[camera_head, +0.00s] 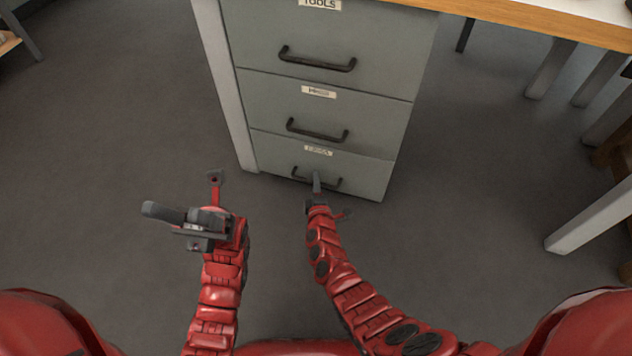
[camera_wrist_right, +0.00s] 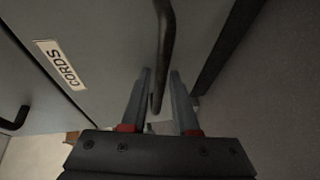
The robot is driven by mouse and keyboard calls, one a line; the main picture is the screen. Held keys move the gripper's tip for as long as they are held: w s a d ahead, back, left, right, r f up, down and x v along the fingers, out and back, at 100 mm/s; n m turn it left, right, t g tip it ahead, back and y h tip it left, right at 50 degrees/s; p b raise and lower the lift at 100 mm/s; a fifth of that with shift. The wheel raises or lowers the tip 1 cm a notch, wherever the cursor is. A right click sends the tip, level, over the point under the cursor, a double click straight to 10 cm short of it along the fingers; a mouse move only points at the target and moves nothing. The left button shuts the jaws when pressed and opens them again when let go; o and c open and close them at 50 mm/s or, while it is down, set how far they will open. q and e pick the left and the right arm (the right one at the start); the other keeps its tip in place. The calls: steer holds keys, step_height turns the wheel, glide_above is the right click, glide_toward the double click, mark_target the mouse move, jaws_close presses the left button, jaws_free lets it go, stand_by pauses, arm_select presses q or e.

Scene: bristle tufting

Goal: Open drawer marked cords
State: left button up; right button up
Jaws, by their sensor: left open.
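The grey cabinet's bottom drawer (camera_head: 348,168) has a dark bar handle (camera_head: 334,183) and a label too small to read in the head view. In the right wrist view its label (camera_wrist_right: 60,66) reads CORDS. The drawer looks shut, in line with the drawers above. My right gripper (camera_head: 316,178) is at this handle. In the right wrist view the handle (camera_wrist_right: 166,42) runs between the two fingers, with some gap visible, so the gripper looks open around it. My left gripper (camera_head: 187,195) is open and empty, left of the cabinet above the floor.
Above are a middle drawer (camera_head: 375,112) and a top drawer marked TOOLS (camera_head: 395,45), both shut. A wooden tabletop (camera_head: 520,18) spans the upper right, with pale legs (camera_head: 590,218) at right. The floor in front of the cabinet is clear.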

jaws_close()
stand_by(1.3)
